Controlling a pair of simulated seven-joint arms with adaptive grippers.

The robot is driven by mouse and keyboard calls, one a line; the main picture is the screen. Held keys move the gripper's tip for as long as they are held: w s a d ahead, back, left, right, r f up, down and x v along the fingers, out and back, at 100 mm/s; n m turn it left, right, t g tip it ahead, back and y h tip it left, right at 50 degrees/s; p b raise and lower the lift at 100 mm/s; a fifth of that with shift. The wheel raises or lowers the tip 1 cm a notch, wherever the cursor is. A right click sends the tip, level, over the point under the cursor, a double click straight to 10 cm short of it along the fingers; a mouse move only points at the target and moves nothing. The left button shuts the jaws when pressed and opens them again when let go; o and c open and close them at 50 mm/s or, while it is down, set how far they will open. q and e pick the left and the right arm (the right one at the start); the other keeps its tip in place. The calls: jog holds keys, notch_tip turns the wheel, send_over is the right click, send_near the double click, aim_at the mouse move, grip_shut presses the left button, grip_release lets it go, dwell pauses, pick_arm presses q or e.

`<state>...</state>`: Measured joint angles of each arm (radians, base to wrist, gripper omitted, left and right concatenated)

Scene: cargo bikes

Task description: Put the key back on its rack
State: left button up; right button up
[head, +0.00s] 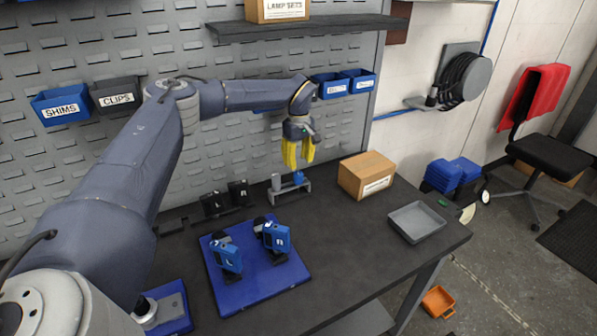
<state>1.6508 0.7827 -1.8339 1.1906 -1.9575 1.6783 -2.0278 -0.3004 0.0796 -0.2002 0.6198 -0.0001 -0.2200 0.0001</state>
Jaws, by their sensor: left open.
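My left gripper (300,163) has yellow fingers pointing down. It is open and hangs just above a small grey rack (290,190) at the back of the bench. A small blue piece (298,178) stands upright at the rack, just below the fingertips. It looks like the key's handle, but it is too small to be sure. A grey upright piece (276,182) stands beside it on the left. Nothing shows between the fingers. My right gripper is not in view.
A blue mat (262,290) with two blue devices lies in front. Black holders (225,198) stand left of the rack. A shelf (310,27) overhangs the slotted panel.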

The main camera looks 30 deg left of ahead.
pick_arm(q)
jog(key=shift+r, duration=2.8)
